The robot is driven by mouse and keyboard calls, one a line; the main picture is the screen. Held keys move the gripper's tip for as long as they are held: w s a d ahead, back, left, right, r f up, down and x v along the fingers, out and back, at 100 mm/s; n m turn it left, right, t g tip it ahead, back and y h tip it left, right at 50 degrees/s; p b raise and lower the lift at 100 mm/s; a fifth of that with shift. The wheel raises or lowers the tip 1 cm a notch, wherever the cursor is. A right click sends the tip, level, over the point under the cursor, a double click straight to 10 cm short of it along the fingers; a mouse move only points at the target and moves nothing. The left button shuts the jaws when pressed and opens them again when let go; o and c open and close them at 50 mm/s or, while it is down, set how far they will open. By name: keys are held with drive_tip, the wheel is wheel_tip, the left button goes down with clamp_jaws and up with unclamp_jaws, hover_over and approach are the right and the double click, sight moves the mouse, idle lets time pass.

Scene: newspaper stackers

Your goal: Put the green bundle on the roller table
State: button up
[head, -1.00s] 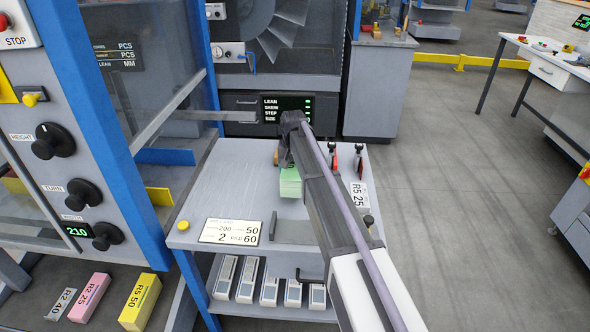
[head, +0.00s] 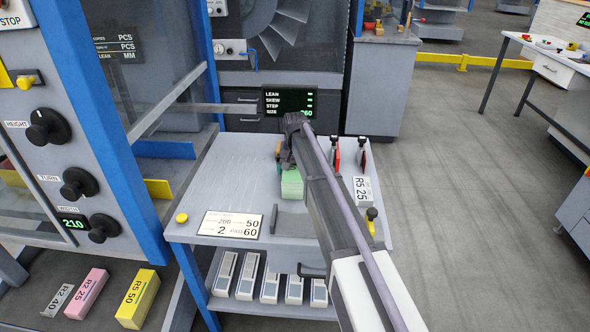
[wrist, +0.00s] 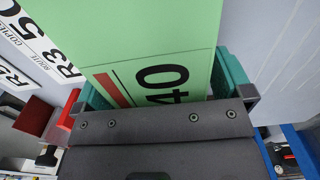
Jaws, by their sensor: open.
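The green bundle (head: 291,184) lies on a grey table (head: 225,180), partly hidden under my gripper (head: 288,150). In the wrist view the green bundle (wrist: 150,50) fills the upper middle, with a red bar and the number 40 on its top. The teal fingers of my gripper (wrist: 162,92) are open, one on each side of the bundle. I cannot tell whether they touch it. I cannot tell for certain whether this grey table is the roller table; thin lines run along its top.
A label plate (head: 231,225) and yellow button (head: 182,218) are at the table's front. Red-and-black handled pieces (head: 361,152) and a white R5 25 block (head: 362,192) are at its right. Pink (head: 87,294) and yellow (head: 138,299) bundles lie lower left. A blue-framed machine (head: 90,110) stands left.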

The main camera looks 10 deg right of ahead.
drive_tip(key=shift+r, duration=0.1)
wheel_tip(320, 180, up, 12)
drive_tip(key=p, duration=1.2)
drive_tip(key=shift+r+p, duration=0.25)
drive_tip(key=shift+p, duration=0.05)
drive_tip(key=s+d+r+n+p, duration=0.1)
drive_tip(key=s+d+n, duration=0.1)
drive_tip(key=s, duration=3.3)
drive_tip(key=shift+s+r+n+p, duration=0.15)
drive_tip(key=shift+r+n+p, duration=0.25)
drive_tip(key=shift+n, duration=0.1)
